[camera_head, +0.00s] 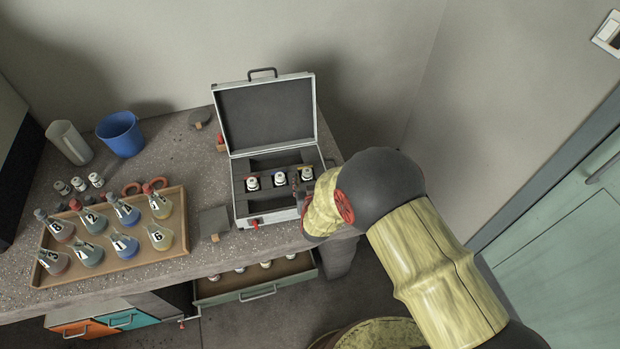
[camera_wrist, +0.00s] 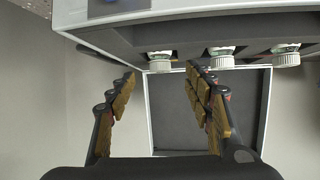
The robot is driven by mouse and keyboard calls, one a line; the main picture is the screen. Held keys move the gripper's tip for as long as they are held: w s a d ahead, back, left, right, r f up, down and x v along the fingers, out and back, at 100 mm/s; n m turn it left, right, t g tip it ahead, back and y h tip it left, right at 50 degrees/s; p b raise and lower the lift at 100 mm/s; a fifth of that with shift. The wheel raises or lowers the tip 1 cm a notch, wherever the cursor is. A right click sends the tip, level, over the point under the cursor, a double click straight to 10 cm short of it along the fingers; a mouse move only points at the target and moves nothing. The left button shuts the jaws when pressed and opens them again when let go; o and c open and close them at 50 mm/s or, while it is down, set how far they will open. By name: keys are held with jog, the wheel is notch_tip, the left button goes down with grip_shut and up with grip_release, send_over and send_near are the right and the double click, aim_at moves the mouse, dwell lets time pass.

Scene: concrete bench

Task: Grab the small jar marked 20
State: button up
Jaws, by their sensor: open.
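Three small white-capped jars stand in a row in the dark insert of the open case: a left jar (camera_head: 252,183), a middle jar (camera_head: 280,179) and a right jar (camera_head: 307,174). Their numbers are too small to read, so I cannot tell which is 20. My gripper (camera_wrist: 161,77) is open and empty at the right of the case, mostly hidden behind my arm in the head view. In the wrist view, one jar (camera_wrist: 159,63) appears between the fingertips; two more jars (camera_wrist: 221,58) (camera_wrist: 287,56) lie to the right.
The case (camera_head: 240,199) has its lid (camera_head: 267,112) raised behind the jars. More small jars (camera_head: 79,184) stand on the bench at left. A wooden tray (camera_head: 120,262) holds numbered flasks. A blue cup (camera_head: 120,133) stands behind. An open drawer (camera_head: 257,292) below holds several jars.

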aim_at(307, 172)
jog(key=x, duration=0.1)
jog(key=b+x, duration=0.1)
jog(key=x, duration=0.3)
jog(key=shift+w+r, duration=0.15)
jog(key=shift+r, duration=0.15)
jog(key=shift+c, duration=0.3)
jog(key=c, duration=1.3)
